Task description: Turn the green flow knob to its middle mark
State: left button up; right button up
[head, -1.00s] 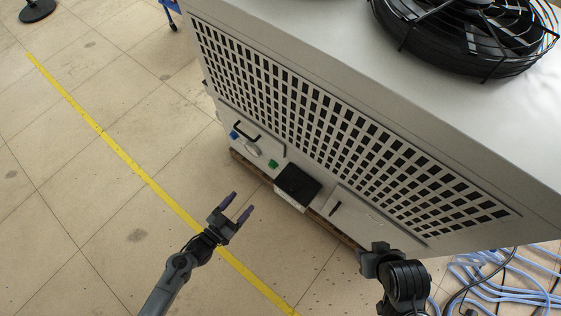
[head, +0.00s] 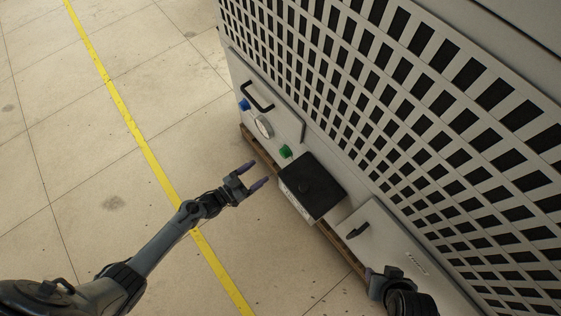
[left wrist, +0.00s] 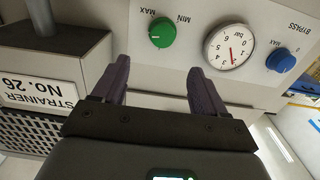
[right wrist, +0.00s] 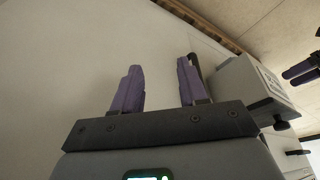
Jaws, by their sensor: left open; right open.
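The green flow knob (head: 285,151) sits on the light panel at the cabinet's lower left, just above the black-topped box. In the left wrist view the green knob (left wrist: 161,32) is seen upside down, between the MAX and MIN labels, just beyond the fingertips. Its exact pointer position is too small to tell. My left gripper (head: 256,175) is open and empty, below the knob and apart from it; its two purple fingers also show in the left wrist view (left wrist: 158,75). My right gripper (right wrist: 156,80) is open and empty in the right wrist view, facing a plain panel.
A round pressure gauge (left wrist: 230,47) and a blue BYPASS knob (left wrist: 280,60) share the panel. A black handle (head: 257,97) is above them. The strainer box (head: 312,187) juts out to the knob's right. Open floor lies left of the cabinet.

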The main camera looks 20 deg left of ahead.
aim_at(282, 154)
pick_arm(q)
jog(key=b+x, duration=0.5)
jog(key=x, duration=0.5)
jog(key=shift+w+f, duration=0.15)
jog(key=shift+w, duration=0.3)
jog(key=shift+w+d, duration=0.25)
jog(key=shift+w, duration=0.1)
jog(key=c, duration=1)
